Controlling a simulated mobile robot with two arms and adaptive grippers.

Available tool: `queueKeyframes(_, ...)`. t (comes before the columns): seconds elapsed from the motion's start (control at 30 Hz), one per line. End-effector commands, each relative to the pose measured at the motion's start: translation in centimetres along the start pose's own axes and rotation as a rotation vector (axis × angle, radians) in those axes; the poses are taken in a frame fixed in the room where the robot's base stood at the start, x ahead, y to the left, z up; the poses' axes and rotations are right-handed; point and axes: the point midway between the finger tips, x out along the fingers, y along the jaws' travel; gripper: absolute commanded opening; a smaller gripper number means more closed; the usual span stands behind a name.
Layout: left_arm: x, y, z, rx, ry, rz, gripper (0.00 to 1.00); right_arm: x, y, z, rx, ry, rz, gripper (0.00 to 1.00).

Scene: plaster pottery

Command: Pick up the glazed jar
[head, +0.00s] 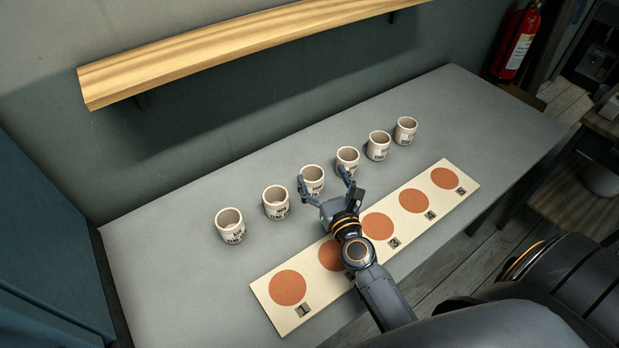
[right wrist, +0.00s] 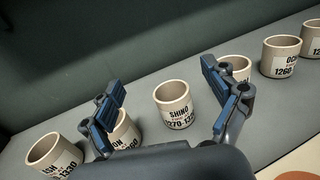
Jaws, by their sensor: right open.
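Several cream jars with printed labels stand upright in a row on the grey table. In the right wrist view, the jar labelled "SHINO" (right wrist: 174,104) stands ahead, between my spread fingers and apart from them. It is the third from the left in the head view (head: 313,177). My right gripper (head: 324,182) is open and empty, in front of this jar; it also shows in the right wrist view (right wrist: 163,98). Its fingers partly cover the neighbouring jars (right wrist: 125,133) (right wrist: 236,68). The jars look alike, and I cannot tell which is the glazed one. My left gripper is out of view.
A cream board (head: 324,256) with numbered terracotta discs lies along the table (head: 180,270) front, under my right arm. A wooden shelf (head: 240,50) hangs on the wall behind the jars. A fire extinguisher (head: 518,42) is at upper right. The table's left end is clear.

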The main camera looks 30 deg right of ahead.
Motion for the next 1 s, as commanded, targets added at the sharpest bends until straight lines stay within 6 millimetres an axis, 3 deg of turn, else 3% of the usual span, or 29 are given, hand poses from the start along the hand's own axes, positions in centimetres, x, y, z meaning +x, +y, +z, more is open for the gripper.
queueKeyframes(0.27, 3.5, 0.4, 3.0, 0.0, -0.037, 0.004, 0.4, 0.0, 0.0, -3.9, 0.0, 0.001, 0.001, 0.87)
queueKeyframes(0.6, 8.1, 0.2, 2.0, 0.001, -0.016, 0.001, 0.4, 0.0, 0.0, -8.5, -0.003, 0.0, 0.002, 0.87)
queueKeyframes(0.67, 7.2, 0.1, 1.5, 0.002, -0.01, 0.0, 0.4, 1.0, 0.1, -7.6, -0.003, -0.003, 0.002, 0.87)
queueKeyframes(0.87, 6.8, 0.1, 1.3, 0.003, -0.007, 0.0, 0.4, 2.9, 0.0, -7.6, -0.003, -0.001, 0.002, 0.87)
queueKeyframes(1.0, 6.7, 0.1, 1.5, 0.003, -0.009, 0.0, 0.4, 5.3, 0.0, -7.5, -0.003, -0.003, 0.002, 0.87)
